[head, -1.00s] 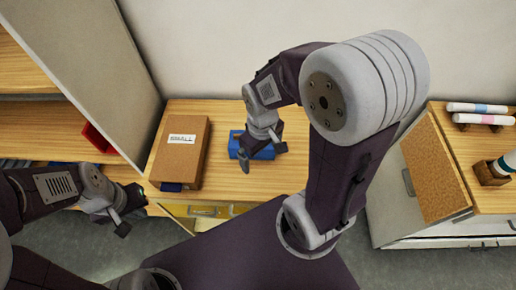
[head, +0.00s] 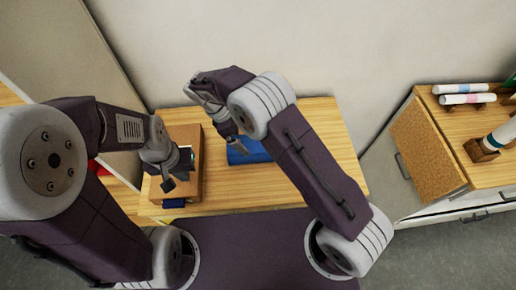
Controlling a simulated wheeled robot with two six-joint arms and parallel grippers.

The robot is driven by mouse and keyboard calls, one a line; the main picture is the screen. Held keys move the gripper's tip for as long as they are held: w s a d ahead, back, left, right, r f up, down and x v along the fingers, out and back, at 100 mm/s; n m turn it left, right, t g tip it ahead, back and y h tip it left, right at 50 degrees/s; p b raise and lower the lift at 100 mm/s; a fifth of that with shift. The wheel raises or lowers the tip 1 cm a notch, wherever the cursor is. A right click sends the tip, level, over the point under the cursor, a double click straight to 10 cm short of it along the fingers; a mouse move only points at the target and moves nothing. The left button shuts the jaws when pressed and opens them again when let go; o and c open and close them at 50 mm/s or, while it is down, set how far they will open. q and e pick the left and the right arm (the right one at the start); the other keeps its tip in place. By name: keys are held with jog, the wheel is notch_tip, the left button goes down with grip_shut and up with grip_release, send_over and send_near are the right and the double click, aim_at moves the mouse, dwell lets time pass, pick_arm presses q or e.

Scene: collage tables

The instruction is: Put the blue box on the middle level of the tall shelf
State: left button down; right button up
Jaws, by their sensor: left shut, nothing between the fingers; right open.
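The blue box (head: 252,152) lies on the wooden table, partly covered by my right arm. My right gripper (head: 232,138) is open at the box's left back side, with nothing visibly held; I cannot tell whether it touches the box. My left gripper (head: 178,172) is shut and empty, over the brown box. The tall shelf stands at the left; its grey side panel (head: 62,50) shows, while its levels are mostly cut off by the frame or hidden behind my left arm.
The brown box (head: 188,134) stands on the table (head: 310,125) left of the blue box. A small dark blue item (head: 173,203) shows at its front edge. The table's right part is clear. A cabinet (head: 425,150) with rolls on top stands at the right.

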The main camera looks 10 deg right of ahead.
aim_at(250, 143)
jog(key=shift+s+a+r, duration=0.15)
jog(key=shift+s, duration=0.1)
jog(key=shift+s+d+f, duration=0.1)
jog(key=shift+d+f, duration=0.1)
jog(key=shift+f, duration=0.1)
jog(key=p+x, duration=0.1)
jog(key=x, duration=0.1)
jog(key=shift+w+d+f, duration=0.15)
jog(key=shift+w+f, duration=0.05)
jog(key=shift+f, duration=0.15)
jog(key=shift+w+f, duration=0.15)
jog(key=shift+f, duration=0.15)
jog(key=p+x, duration=0.1)
jog(key=x, duration=0.4)
jog(key=shift+d+r+p, duration=0.1)
jog(key=shift+d+p, duration=0.1)
jog(key=shift+p, duration=0.1)
jog(key=c, duration=1.6)
